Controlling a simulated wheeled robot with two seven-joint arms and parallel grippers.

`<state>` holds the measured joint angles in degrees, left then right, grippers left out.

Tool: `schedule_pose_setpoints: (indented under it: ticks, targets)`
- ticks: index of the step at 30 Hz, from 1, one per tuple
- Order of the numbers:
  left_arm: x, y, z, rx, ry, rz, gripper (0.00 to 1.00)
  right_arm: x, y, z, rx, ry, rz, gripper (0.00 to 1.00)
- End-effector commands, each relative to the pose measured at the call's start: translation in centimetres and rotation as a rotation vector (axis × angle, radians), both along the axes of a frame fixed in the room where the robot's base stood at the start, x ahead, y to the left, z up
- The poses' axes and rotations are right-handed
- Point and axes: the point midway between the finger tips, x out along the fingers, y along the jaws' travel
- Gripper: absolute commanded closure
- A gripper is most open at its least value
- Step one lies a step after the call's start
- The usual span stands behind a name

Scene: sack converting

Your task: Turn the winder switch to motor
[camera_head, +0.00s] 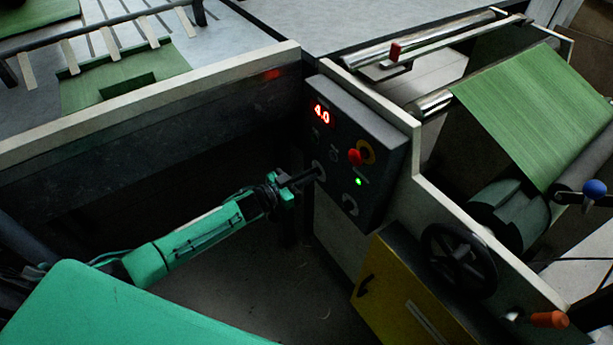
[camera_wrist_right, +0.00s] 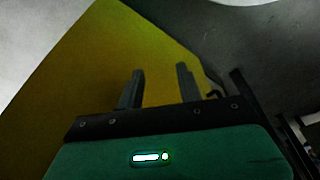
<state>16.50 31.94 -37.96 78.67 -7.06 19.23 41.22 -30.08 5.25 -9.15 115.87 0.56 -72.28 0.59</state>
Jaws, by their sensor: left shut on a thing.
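The dark control box (camera_head: 385,150) stands on the side of the machine. Its face has a red display reading 4.0 (camera_head: 320,112), a red button (camera_head: 355,157) on a yellow ring and a lit green lamp (camera_head: 358,182). My left gripper (camera_head: 316,175) is at the left part of the face, shut on a rotary switch there, which its fingers mostly hide. The lettering is too small to read. My right gripper (camera_wrist_right: 160,88) is open and empty in the wrist view, with a yellow surface beyond it.
A yellow cabinet (camera_head: 405,300) and a black handwheel (camera_head: 458,260) are below and right of the box. Green web (camera_head: 540,110) runs over rollers at the right. An orange handle (camera_head: 548,319) and a blue knob (camera_head: 594,188) stick out there. A pale-edged machine wall (camera_head: 150,105) runs along the left.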

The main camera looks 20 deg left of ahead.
Motion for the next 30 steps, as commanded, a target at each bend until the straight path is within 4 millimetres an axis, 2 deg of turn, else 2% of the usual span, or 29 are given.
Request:
schedule_pose_setpoints:
  ticks: [8,17,30]
  targets:
    - [-0.1,-0.1,-0.1,0.084,-0.067,0.000,1.00,-0.1,0.0,-0.1,0.000,0.002,0.000,0.64]
    - [-0.1,-0.1,-0.1,0.278,-0.217,0.000,1.00,0.0,0.0,-0.1,0.001,0.000,0.000,0.64]
    - [-0.2,-0.2,-0.2,0.532,-0.416,-0.001,1.00,0.3,0.1,1.1,0.005,-0.018,0.000,0.64]
